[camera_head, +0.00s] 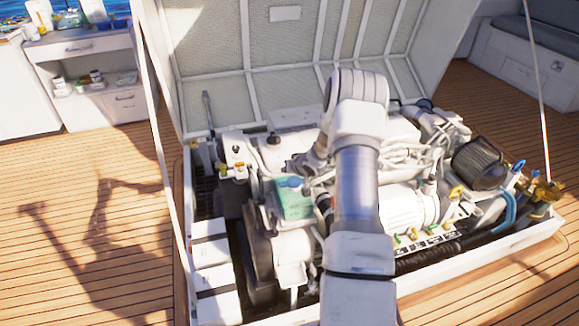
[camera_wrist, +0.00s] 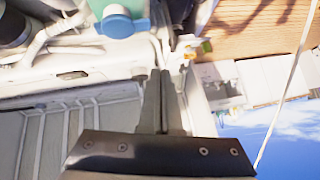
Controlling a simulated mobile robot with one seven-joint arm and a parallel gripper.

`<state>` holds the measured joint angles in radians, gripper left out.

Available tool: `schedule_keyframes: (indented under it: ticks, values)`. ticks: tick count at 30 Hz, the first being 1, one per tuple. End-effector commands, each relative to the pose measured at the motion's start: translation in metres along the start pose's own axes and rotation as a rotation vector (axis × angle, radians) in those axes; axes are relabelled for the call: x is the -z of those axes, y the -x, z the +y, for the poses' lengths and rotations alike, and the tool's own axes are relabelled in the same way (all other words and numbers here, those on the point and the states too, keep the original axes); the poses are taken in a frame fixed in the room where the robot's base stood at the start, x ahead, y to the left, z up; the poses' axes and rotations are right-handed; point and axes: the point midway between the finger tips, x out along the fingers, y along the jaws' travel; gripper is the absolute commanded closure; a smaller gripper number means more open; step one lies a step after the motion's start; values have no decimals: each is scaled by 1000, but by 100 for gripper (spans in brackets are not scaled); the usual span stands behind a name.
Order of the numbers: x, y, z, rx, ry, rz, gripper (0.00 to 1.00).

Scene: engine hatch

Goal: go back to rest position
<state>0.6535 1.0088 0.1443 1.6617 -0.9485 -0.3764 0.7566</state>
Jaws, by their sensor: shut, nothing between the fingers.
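My gripper (camera_wrist: 163,75) shows in the wrist view with its two dark fingers together and nothing between them. In the head view my arm rises in front of the engine (camera_head: 405,205), and I cannot make out the fingers there. A teal container with a blue cap (camera_head: 293,200) sits on the left part of the engine. It also shows in the wrist view (camera_wrist: 118,22), at the top, beyond the fingertips and to their left. I cannot tell how far the fingers are from the engine parts.
The raised hatch lid (camera_head: 290,65) stands open behind the engine. White hatch edging (camera_head: 480,247) and thin stays surround the bay. A dark round filter (camera_head: 478,163) is at right. A white cabinet (camera_head: 90,70) stands back left. Wooden deck (camera_head: 85,220) at left is clear.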

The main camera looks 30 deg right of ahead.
Motion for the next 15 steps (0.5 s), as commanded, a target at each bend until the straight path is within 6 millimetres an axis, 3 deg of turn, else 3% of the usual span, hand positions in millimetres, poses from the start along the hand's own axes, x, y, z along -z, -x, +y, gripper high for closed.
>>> schedule_keyframes:
  ticks: [6, 15]
  values:
    - [0, 26, -4, -1, 1, 0, 100]
    - [1, 32, -6, -3, 4, 1, 100]
